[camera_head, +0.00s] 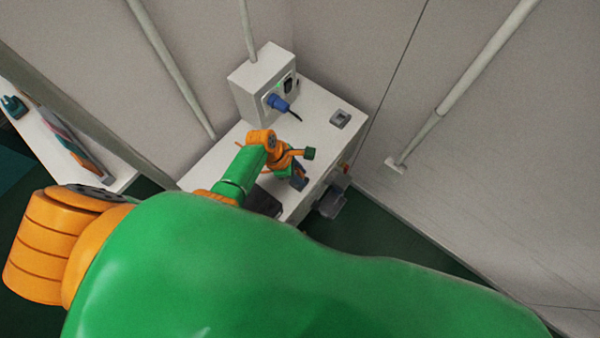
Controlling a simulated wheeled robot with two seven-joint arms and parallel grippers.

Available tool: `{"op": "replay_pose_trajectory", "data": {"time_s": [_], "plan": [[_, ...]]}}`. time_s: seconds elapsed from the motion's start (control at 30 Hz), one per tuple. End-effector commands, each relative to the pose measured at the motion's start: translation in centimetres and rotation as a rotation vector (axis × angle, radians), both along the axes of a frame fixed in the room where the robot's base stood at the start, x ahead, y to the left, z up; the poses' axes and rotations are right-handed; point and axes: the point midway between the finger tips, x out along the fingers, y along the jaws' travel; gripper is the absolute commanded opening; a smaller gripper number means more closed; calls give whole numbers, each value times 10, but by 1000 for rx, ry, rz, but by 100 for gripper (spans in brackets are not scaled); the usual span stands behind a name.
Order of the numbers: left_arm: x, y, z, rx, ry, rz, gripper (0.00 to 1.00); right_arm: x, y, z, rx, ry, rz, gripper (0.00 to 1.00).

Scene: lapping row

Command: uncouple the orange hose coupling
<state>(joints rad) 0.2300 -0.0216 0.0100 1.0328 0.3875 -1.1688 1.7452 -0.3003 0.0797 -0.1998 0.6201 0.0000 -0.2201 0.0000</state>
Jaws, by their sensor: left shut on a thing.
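My left arm, green and orange, reaches in to the white cabinet. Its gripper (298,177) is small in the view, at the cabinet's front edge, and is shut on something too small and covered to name. Orange and green parts crowd around the gripper, and I cannot tell the orange hose coupling apart from the arm's own orange joints. My right gripper is not in view.
The white cabinet (322,110) carries a socket box (262,76) with a blue plug (279,103) and a small grey fitting (340,118). A grey bin-like part (333,201) sits at its front. A pale pipe (465,82) stands right. A white bench (40,122) is left.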

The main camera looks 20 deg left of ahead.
Motion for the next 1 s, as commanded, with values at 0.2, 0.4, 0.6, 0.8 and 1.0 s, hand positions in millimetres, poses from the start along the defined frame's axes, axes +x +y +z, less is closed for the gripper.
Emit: {"op": "replay_pose_trajectory", "data": {"time_s": [0.2, 0.4, 0.6, 0.8, 1.0], "plan": [[0, 0, -6, 0, 0, 0, 36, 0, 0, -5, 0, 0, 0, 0], [0, 0, -5, 0, 0, 0, 68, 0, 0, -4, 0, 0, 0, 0], [0, 0, -4, 0, 0, 0, 68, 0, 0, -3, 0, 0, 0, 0], [-4, 13, 34, 1, -3, 1, 68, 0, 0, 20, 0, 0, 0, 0], [-7, 25, 60, 0, -2, 1, 68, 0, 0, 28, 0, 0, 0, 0]]}}
